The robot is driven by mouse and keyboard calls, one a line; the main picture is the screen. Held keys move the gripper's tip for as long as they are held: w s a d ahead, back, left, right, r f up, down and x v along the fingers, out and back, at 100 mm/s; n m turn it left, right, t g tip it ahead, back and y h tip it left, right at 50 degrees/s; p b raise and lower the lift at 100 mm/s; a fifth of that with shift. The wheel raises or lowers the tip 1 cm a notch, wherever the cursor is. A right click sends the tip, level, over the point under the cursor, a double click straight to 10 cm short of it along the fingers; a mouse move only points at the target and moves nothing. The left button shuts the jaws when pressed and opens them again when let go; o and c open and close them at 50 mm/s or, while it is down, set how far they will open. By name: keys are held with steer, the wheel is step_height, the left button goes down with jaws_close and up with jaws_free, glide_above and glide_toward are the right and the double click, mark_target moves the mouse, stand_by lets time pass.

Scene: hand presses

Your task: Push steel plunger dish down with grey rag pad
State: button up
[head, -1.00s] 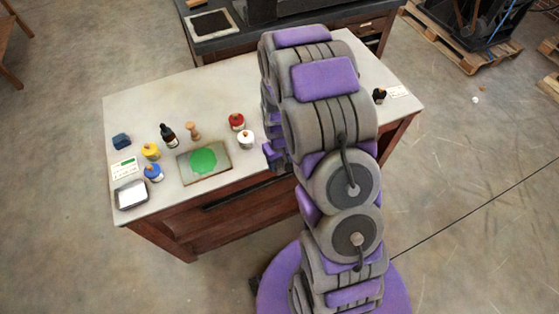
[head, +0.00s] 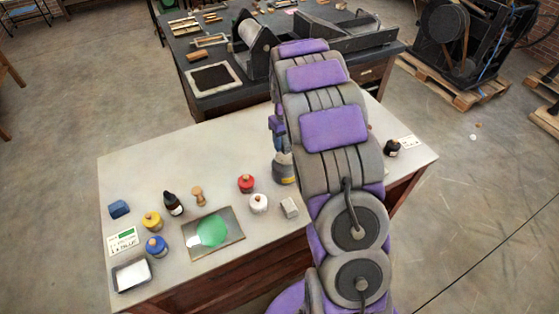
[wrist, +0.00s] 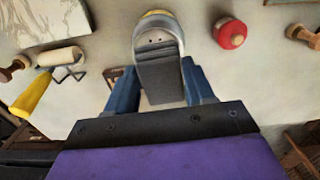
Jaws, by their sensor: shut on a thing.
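My gripper (wrist: 163,85) has blue fingers shut on a dark grey block, which I take for the grey rag pad (wrist: 160,70). The pad points away from the wrist, over a round steel dish (wrist: 137,38) whose rim shows around the pad's far end. I cannot tell whether the pad touches the dish or how far down the dish is.
A green-inked slab (head: 195,236) lies left on the table (head: 150,180). A dark bench (head: 225,97) stands behind.

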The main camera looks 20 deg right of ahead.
mark_target(285, 152)
steer(key=shift+w+d+r, duration=0.4)
steer(key=shift+w+r, duration=0.05)
steer(key=shift+w, duration=0.2)
steer(key=shift+a+f+b, duration=0.15)
steer(key=shift+f+b, duration=1.35)
steer(key=shift+f, duration=1.4)
steer(key=shift+s+f+p, duration=0.1)
steer(key=shift+f+p, duration=0.2)
steer(key=shift+f, duration=0.85)
stand_by(0.7)
steer(key=shift+r+p, duration=1.45)
steer(key=shift+r, duration=2.1)
